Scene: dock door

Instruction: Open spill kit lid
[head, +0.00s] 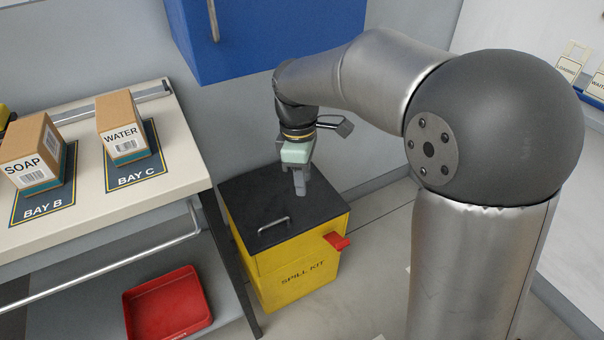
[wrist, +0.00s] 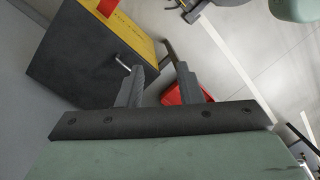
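The spill kit (head: 300,275) is a yellow box on the floor with a flat dark lid (head: 247,200), which lies shut on it. A small metal handle (head: 273,225) stands on the lid near its front edge. A red tab (head: 336,241) sticks out of the box's right side. My gripper (head: 300,190) points down above the back part of the lid, behind the handle. In the wrist view, its fingers (wrist: 160,70) are apart with nothing between them. The handle (wrist: 123,64) shows just past the left finger, which partly covers it; I see no contact.
A table (head: 185,165) with a soap box (head: 32,150) and a water box (head: 121,125) stands left of the kit. A red tray (head: 167,303) lies on its lower shelf. A blue cabinet (head: 265,35) hangs above. Bare floor (head: 375,270) lies right of the kit.

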